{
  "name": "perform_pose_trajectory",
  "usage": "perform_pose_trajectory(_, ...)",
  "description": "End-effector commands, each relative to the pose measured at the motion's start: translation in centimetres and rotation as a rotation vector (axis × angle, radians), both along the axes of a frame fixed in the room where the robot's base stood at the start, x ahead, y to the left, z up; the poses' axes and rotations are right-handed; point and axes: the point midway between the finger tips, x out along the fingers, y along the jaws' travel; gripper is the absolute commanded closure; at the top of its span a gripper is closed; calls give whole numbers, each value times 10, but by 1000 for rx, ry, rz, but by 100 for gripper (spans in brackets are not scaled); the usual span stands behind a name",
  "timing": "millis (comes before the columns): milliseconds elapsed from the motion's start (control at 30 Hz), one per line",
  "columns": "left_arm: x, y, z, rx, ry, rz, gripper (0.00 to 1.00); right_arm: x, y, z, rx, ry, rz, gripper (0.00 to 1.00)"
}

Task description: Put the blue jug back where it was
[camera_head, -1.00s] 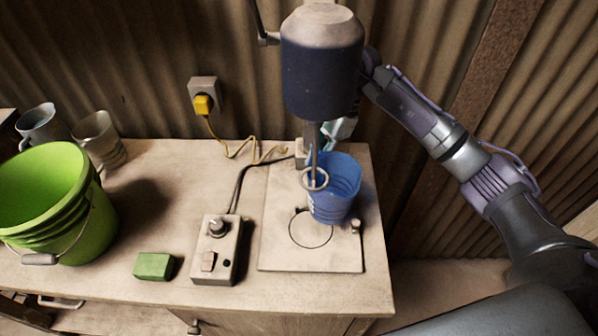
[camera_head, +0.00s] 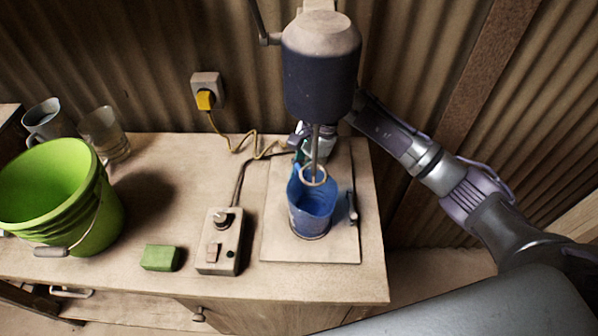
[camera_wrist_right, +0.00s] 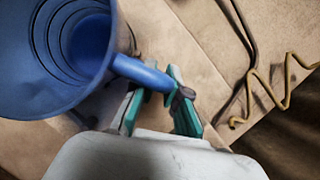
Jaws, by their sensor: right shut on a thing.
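The blue jug (camera_head: 314,208) is over the marked circle on the press's base plate (camera_head: 280,245), under the dark motor head (camera_head: 320,70). It looks upright; I cannot tell whether its bottom touches the plate. The ring-ended shaft (camera_head: 313,150) overlaps the jug's mouth. My right gripper (camera_head: 303,148) is behind the shaft, at the jug's back. In the wrist view, my right gripper (camera_wrist_right: 160,104) has its green-padded fingers shut on the handle of the blue jug (camera_wrist_right: 70,50). My left gripper is out of view.
A small latch (camera_head: 352,207) stands just right of the jug. A control box (camera_head: 220,243) and a green block (camera_head: 160,257) lie left of the plate. A green bucket (camera_head: 100,225), a glass jar (camera_head: 105,135) and a grey jug (camera_head: 45,120) stand farther left.

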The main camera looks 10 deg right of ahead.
Motion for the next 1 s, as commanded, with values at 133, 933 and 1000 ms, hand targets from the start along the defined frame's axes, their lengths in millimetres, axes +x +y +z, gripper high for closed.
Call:
perform_pose_trajectory(133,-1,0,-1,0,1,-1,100,0,0,-1,0,0,0,68)
perform_pose_trajectory(933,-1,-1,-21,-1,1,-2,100,11,-28,69,-1,-6,-1,63)
perform_pose_trajectory(1000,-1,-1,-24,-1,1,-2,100,13,-33,82,-1,-4,-2,63)
